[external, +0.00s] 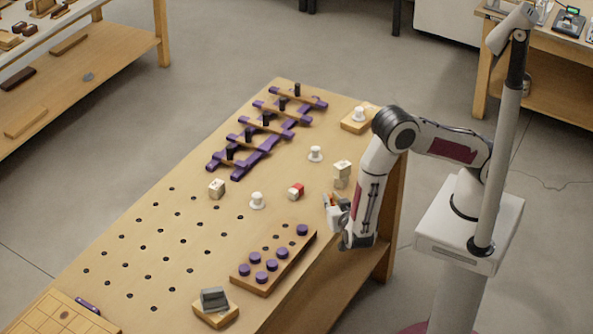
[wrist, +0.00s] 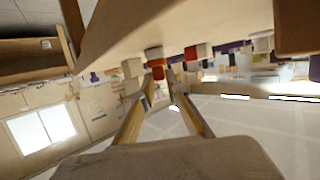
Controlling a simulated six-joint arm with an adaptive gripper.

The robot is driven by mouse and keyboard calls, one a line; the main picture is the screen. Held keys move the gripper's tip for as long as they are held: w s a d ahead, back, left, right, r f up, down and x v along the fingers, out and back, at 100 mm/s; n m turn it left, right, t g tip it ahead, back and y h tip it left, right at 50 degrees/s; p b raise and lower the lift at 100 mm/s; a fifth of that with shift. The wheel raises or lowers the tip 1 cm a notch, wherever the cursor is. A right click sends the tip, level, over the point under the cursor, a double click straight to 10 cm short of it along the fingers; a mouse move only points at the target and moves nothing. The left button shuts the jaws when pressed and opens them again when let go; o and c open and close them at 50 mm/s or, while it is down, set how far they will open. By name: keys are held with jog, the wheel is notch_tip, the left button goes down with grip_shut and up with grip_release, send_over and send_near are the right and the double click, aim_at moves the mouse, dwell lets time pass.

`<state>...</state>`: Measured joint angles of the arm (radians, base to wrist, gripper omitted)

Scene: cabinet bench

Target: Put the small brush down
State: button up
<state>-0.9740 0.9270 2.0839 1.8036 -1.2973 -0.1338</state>
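My gripper (external: 333,206) is low at the right edge of the pegboard bench (external: 130,222), beside a red-and-white block (external: 296,191). I cannot make out a small brush for certain in either view. A small dark purple rod-like item (external: 87,305) lies at the near left by a wooden board, too small to identify.
A purple lattice with black pegs (external: 265,125) stands at the back. A wooden rack with purple discs (external: 262,284) and a grey block on a wooden base (external: 214,300) are nearer the front. The left holes are clear.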

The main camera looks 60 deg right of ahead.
jog(key=shift+o, duration=0.8)
jog(key=shift+r, duration=0.25)
jog(key=v, duration=1.2)
dwell(0.3)
